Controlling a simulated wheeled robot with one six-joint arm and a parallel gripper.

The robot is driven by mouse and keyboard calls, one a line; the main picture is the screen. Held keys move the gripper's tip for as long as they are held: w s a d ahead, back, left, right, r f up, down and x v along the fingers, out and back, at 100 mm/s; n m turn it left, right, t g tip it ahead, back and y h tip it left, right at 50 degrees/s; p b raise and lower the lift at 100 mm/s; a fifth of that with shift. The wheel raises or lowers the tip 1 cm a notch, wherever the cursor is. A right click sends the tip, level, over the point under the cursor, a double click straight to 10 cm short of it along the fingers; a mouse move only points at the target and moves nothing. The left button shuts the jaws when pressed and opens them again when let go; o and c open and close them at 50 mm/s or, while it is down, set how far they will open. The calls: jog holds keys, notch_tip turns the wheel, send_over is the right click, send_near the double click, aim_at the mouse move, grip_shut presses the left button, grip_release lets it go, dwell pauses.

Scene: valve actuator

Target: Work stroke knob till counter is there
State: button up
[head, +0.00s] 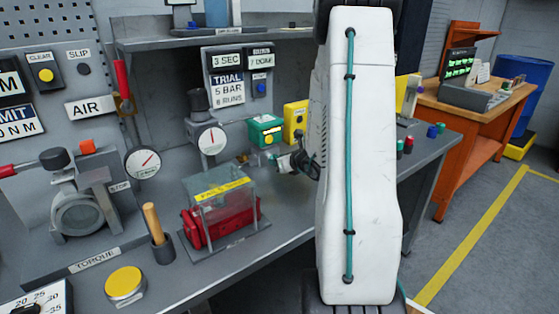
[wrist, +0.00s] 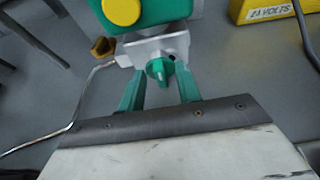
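A green knob (wrist: 160,70) with a pointed end sits on a pale grey block (wrist: 150,48) below a green box with a round yellow top, in the wrist view. My gripper (wrist: 159,84) is open, with its two green fingers on either side of the knob's lower end. I cannot tell whether they touch it. In the head view the green box (head: 266,132) stands on the bench, left of my white arm. The knob is too small to make out there, and I cannot pick out a counter with a readable number.
A yellow box (wrist: 268,10) marked 24 VOLTS stands right of the green box. A metal tube (wrist: 85,100) curves at left. A clear-covered red unit (head: 222,212), a dial gauge (head: 211,139) and a sign reading TRIAL 5 BAR 8 RUNS (head: 226,88) are left of my arm.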

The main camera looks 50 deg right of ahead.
jog(key=v, duration=0.7)
jog(key=shift+s+a+r, duration=0.15)
jog(key=shift+s, duration=0.2)
